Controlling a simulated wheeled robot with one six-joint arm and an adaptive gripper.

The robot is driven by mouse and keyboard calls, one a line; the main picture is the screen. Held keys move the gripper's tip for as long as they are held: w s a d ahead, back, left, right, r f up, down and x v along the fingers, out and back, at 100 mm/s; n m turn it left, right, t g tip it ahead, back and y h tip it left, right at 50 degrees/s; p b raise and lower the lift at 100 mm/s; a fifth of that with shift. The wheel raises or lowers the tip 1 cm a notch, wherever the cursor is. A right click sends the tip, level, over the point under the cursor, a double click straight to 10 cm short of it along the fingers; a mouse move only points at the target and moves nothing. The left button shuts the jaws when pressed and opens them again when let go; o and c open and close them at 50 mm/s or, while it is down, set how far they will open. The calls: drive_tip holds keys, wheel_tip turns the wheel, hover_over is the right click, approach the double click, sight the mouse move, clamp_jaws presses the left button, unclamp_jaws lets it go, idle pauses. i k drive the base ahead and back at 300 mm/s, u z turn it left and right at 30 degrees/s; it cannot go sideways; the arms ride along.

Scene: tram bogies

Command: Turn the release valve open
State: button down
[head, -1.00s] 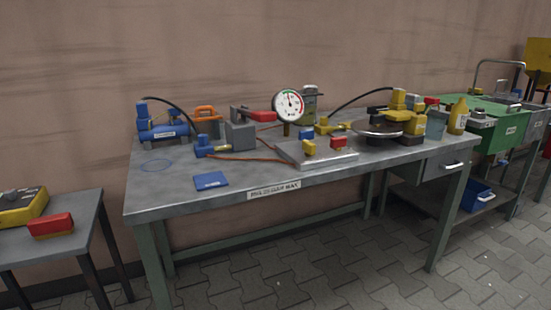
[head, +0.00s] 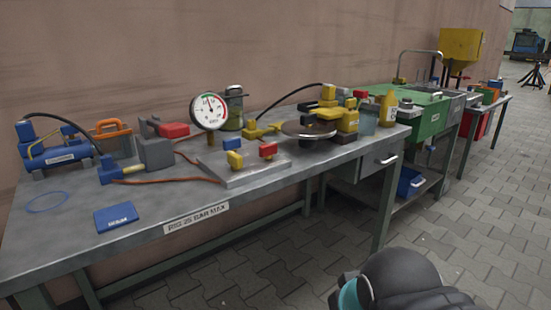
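A steel workbench (head: 200,190) stands along the wall and carries a grey metal plate (head: 245,178). A yellow block-shaped handle (head: 234,159) and a red one (head: 268,150) sit on the plate. A round dial gauge (head: 209,112) stands just behind them. No part is readably marked as the release valve, so I cannot tell which handle it is or whether it is open. A dark rounded link of my arm with a teal ring shows at the lower right, in front of the bench. My gripper is not in view.
A blue pump (head: 55,148), a grey block with a red handle (head: 155,152) and a blue card (head: 116,217) are on the bench's left. A round dark disc (head: 308,130) and yellow fittings stand right. A green cabinet (head: 420,118) stands beyond. The paved floor in front is clear.

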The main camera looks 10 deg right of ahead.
sight(266, 152)
drive_tip(key=k, duration=0.6)
drive_tip(key=z, duration=0.8)
drive_tip(key=i, duration=1.6)
drive_tip(key=u, duration=0.75)
